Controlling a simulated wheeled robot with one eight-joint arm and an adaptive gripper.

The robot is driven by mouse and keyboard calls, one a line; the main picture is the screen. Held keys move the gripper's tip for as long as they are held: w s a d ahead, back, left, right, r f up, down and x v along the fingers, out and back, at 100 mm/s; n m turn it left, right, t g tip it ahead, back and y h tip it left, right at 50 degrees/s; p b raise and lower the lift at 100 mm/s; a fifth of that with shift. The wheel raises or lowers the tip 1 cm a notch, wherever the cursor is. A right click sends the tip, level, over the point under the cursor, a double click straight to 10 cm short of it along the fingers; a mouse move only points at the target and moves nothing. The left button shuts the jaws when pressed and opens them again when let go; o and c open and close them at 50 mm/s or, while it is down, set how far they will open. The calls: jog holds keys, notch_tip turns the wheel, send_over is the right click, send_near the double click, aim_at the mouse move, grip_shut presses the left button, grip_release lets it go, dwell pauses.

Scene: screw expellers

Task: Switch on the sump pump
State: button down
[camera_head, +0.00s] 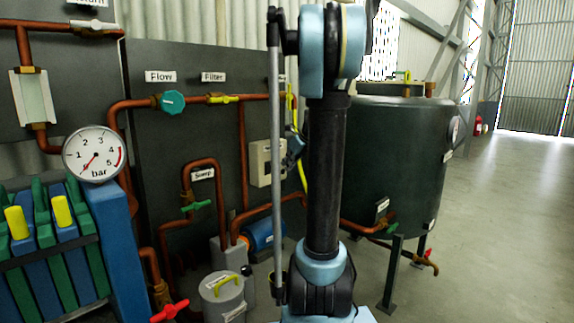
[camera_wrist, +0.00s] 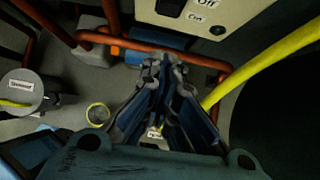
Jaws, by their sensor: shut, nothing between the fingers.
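A beige switch box (camera_head: 260,164) is on the dark panel in the head view, partly hidden behind my arm. In the wrist view the box (camera_wrist: 235,12) is at the top edge, with a label reading Off, a second label below it that looks like On, and a dark knob cut by the frame edge. A blue motor-like cylinder (camera_head: 262,236) lies low behind the pipes. A Sump label (camera_head: 203,174) is above a green-handled valve (camera_head: 198,206). My gripper (camera_wrist: 165,62) is shut and empty, just below the box in the picture; it shows partly beside the box (camera_head: 292,150).
A yellow hose (camera_wrist: 265,62) runs close at the right of my gripper. Copper pipes (camera_head: 242,150) cross the panel. A dark green tank (camera_head: 395,150) stands at the right. A grey lidded pot (camera_head: 212,302) is below. Open floor (camera_head: 500,200) is at the far right.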

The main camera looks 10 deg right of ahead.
aim_at(269, 168)
jog(key=shift+w+a+f, duration=0.75)
jog(key=shift+w+f, duration=0.2)
jog(key=shift+w, duration=0.15)
jog(key=shift+w+a+f, duration=0.75)
jog(key=shift+w+f, duration=0.15)
jog(key=shift+w, duration=0.2)
jog(key=shift+w+a+f, duration=0.75)
jog(key=shift+w+f, duration=0.2)
jog(key=shift+w, duration=0.15)
